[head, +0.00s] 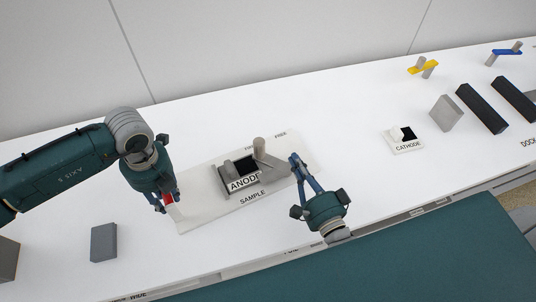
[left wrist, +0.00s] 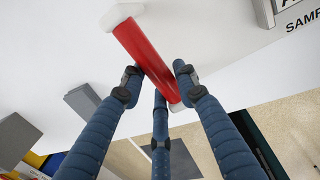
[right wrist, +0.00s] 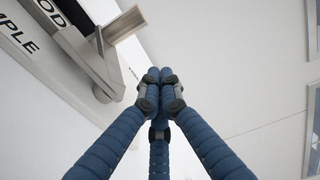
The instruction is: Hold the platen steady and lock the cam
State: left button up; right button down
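A red bar (left wrist: 146,55) with white ends, perhaps the platen's handle, sits at the board's left end. My left gripper (head: 162,207) is open, its fingers spread either side of the red bar; contact is unclear. My right gripper (head: 294,158) has its fingertips together, empty, just right of the fixture.
A grey block (head: 104,243) lies front left. The CATHODE holder (head: 403,140), a grey slab (head: 446,113), black blocks (head: 481,108) and yellow (head: 423,67) and blue (head: 507,50) pieces stand to the right. The table between fixture and CATHODE is clear.

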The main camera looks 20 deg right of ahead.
pick_arm(q)
jog(key=o, duration=0.3)
jog(key=shift+r, duration=0.1)
jog(key=shift+o, duration=0.2)
jog(key=shift+s+a+f, duration=0.15)
jog(key=shift+s+f, duration=0.05)
jog(key=shift+f, duration=0.05)
notch_tip(320, 180, up, 12)
jog(key=d, duration=0.1)
jog(key=shift+w+r, duration=0.2)
jog(key=shift+d, duration=0.1)
